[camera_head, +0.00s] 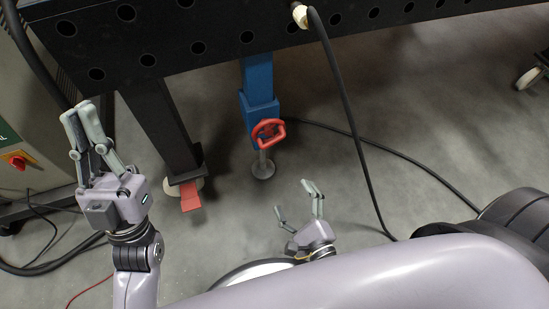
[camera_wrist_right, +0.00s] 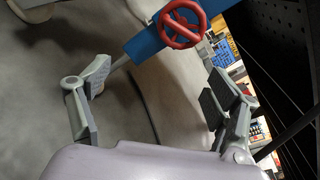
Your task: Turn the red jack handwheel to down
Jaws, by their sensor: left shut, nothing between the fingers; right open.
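The red jack handwheel (camera_head: 268,133) is on the blue jack (camera_head: 260,100) under the black table, in the middle of the head view. It also shows in the right wrist view (camera_wrist_right: 183,24) near the top, as a round red rim with spokes. My right gripper (camera_head: 297,202) is open, below and to the right of the handwheel in the head view, apart from it. In the right wrist view its fingers stand wide apart with nothing between them, and the handwheel lies beyond them. My left gripper (camera_head: 84,112) is shut and empty at the left, away from the handwheel.
The black perforated table (camera_head: 215,38) spans the top. Its dark leg with a red pedal (camera_head: 190,196) stands left of the jack. A black cable (camera_head: 350,115) hangs down to the right. A cabinet with a red knob (camera_head: 17,161) is at far left. The floor around the jack's foot is clear.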

